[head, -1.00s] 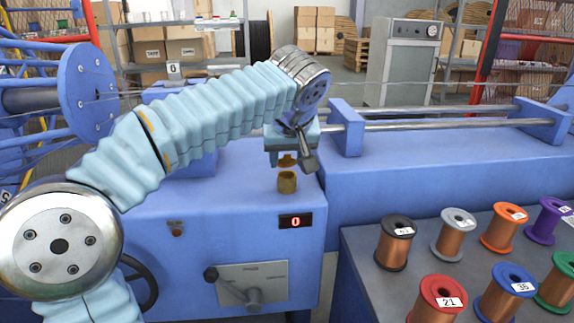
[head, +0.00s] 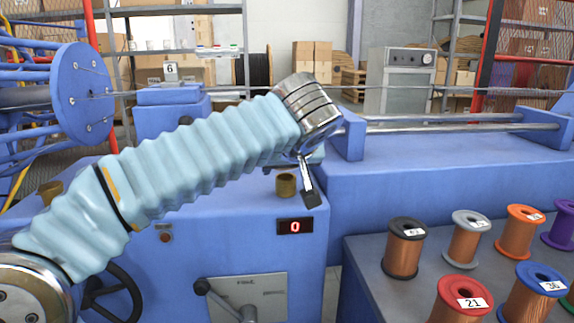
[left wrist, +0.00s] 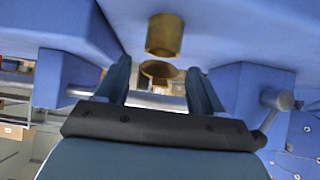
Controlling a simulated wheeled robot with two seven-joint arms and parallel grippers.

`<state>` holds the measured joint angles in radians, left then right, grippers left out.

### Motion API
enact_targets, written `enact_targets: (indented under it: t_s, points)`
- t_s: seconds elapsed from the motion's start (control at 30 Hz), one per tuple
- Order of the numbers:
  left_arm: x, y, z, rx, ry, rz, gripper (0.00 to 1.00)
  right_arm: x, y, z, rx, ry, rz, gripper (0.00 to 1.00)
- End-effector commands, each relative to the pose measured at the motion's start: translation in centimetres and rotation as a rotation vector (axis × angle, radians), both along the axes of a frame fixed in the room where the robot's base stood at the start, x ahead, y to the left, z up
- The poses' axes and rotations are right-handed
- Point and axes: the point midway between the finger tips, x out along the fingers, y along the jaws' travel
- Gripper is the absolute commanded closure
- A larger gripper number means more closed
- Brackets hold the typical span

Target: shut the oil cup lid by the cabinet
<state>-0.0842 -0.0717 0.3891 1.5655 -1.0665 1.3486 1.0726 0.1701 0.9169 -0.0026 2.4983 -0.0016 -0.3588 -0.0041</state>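The brass oil cup (head: 286,185) stands on the blue machine housing, above the red digit display. In the left wrist view the cup (left wrist: 164,36) shows at the top, with its brass lid (left wrist: 158,71) apart from the cup's rim, so the lid is open. In the head view the lid is mostly hidden by my left gripper (head: 307,182). That gripper points down just right of the cup. In the left wrist view its two fingers are apart with nothing held; the lid appears in the gap between them. I cannot tell whether they touch it. My right gripper is not in view.
Another brass cup (head: 50,188) sits at the left, beyond my left arm. A grey cabinet (head: 399,80) stands at the back right. Steel rods (head: 440,127) run right of the gripper. Several wire spools (head: 404,250) stand on a table at the right front.

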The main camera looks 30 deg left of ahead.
Motion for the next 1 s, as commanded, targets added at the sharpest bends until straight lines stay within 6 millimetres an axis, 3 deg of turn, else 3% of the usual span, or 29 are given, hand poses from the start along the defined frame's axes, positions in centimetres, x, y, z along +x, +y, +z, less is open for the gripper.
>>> enact_targets:
  t_s: [0.37,0.8,1.0]
  points:
    - [-0.3,-0.3,0.4,-0.001,0.000,-0.001,0.28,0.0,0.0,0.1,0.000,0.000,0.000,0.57]
    - [-6.1,-4.7,6.5,-0.001,-0.001,-0.003,0.28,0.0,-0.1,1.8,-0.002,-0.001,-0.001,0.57]
    - [-8.0,-6.1,8.3,-0.001,0.001,-0.002,0.28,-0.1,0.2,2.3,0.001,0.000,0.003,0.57]
